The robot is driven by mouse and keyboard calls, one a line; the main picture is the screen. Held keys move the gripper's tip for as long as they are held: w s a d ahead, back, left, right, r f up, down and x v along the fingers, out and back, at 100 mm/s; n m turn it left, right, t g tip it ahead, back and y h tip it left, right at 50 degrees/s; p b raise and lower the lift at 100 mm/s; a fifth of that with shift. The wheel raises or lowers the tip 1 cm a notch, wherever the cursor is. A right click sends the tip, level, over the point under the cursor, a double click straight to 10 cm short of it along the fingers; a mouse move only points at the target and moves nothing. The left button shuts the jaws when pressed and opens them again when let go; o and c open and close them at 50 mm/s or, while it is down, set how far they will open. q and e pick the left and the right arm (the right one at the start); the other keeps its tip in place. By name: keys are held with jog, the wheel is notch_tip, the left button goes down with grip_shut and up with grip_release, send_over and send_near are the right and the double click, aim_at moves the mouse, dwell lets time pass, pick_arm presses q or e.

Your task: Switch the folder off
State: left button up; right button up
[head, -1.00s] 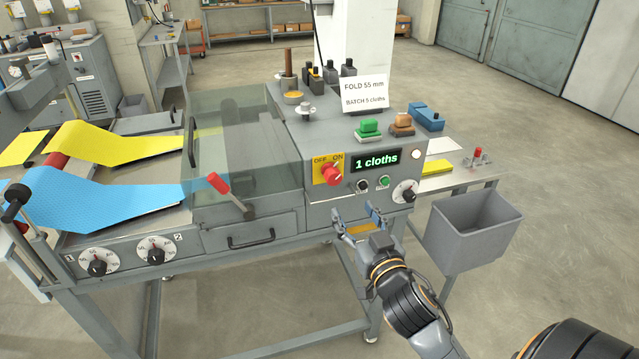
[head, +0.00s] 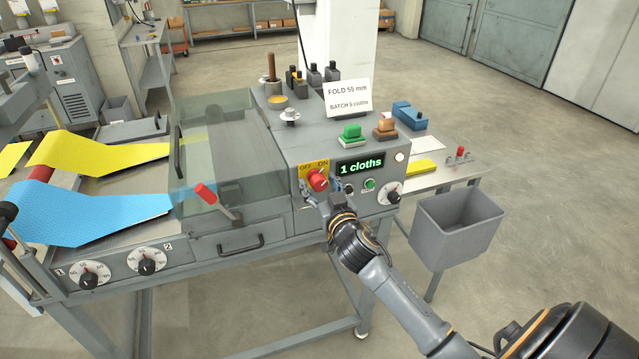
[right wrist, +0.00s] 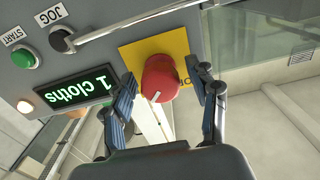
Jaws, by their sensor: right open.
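The folder is a grey machine (head: 345,135) with a clear cover over its middle. Its red rotary switch (head: 317,180) sits on a yellow plate (head: 307,169) marked OFF and ON. The switch also shows in the right wrist view (right wrist: 160,77), with a white mark on its near edge; I cannot tell for sure which label it points at. My right gripper (head: 320,190) is open in front of the switch. In the right wrist view, its fingers (right wrist: 164,92) stand either side of the switch with gaps visible. A lit display (head: 361,166) reads "1 cloths". My left gripper is not in view.
A START button (right wrist: 25,56) and a JOG button (right wrist: 62,40) lie close to the switch. A dial (head: 388,192) is to the right. A red-tipped lever (head: 206,194) is to the left. A grey bin (head: 455,232) hangs at the right.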

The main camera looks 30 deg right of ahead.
jog(key=shift+c, duration=0.5)
jog(key=c, duration=1.1)
jog(key=shift+n, duration=0.3)
jog(key=n+p, duration=0.1)
jog(key=n, duration=0.7)
jog(key=shift+n+p, duration=0.3)
jog(key=shift+n, duration=0.1)
jog(key=n, duration=0.4)
jog(key=shift+n+p, duration=0.3)
jog(key=shift+p, duration=0.1)
jog(key=shift+n+p, duration=0.35)
jog(key=shift+n, duration=1.55)
